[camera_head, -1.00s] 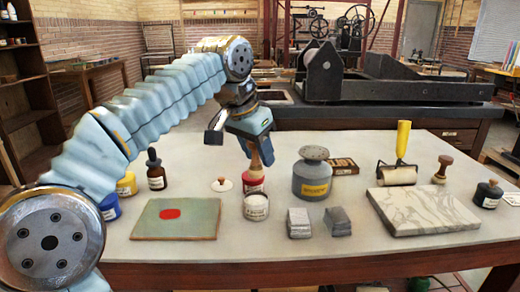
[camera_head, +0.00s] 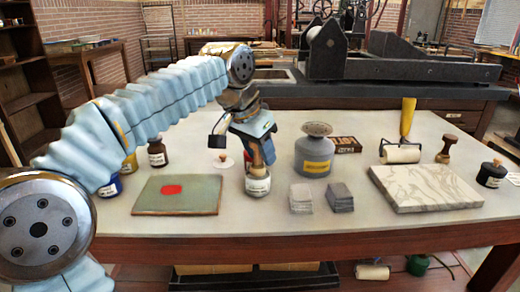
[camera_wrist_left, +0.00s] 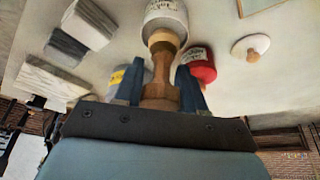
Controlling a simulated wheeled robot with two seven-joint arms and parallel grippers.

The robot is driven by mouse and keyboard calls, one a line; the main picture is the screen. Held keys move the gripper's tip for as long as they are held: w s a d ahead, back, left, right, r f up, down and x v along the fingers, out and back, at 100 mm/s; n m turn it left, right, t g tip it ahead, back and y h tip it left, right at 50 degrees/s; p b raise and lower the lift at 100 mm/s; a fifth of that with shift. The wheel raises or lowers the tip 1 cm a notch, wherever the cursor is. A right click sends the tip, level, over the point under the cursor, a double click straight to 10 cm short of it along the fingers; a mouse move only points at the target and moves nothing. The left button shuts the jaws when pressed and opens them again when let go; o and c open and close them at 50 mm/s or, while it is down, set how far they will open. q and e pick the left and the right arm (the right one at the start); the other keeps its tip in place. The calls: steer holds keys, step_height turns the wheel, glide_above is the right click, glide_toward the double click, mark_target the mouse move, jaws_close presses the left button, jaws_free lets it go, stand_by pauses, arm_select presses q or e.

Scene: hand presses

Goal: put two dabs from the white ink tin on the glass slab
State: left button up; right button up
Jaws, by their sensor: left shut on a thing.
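The white ink tin (camera_head: 258,187) stands near the middle of the table, and it also shows in the left wrist view (camera_wrist_left: 166,20). My left gripper (camera_head: 264,150) is shut on the handle of a wooden dabber (camera_wrist_left: 160,80). The dabber's lower end is at the mouth of the white tin; its contact with the ink is hidden. The glass slab (camera_head: 150,203) is greenish, lies left of the tin and bears one red ink patch (camera_head: 171,190). No white dab shows on it. My right gripper is not in view.
A red tin (camera_wrist_left: 200,67) stands close beside the white tin. A knobbed lid (camera_head: 223,161), a grey can (camera_head: 315,157), metal blocks (camera_head: 301,197), a roller (camera_head: 402,155) and a marble slab (camera_head: 430,190) are around. Bare table lies in front of the tin.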

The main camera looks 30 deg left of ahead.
arm_select(q)
steer(key=shift+f+b, duration=0.35)
steer(key=shift+f, duration=0.1)
stand_by(0.7)
steer(key=shift+f, duration=0.1)
stand_by(0.9)
step_height(320, 180, up, 3)
steer(key=p, duration=0.2)
steer(key=shift+f+p, duration=0.15)
steer(key=shift+p, duration=0.2)
steer(key=shift+r, duration=2.2)
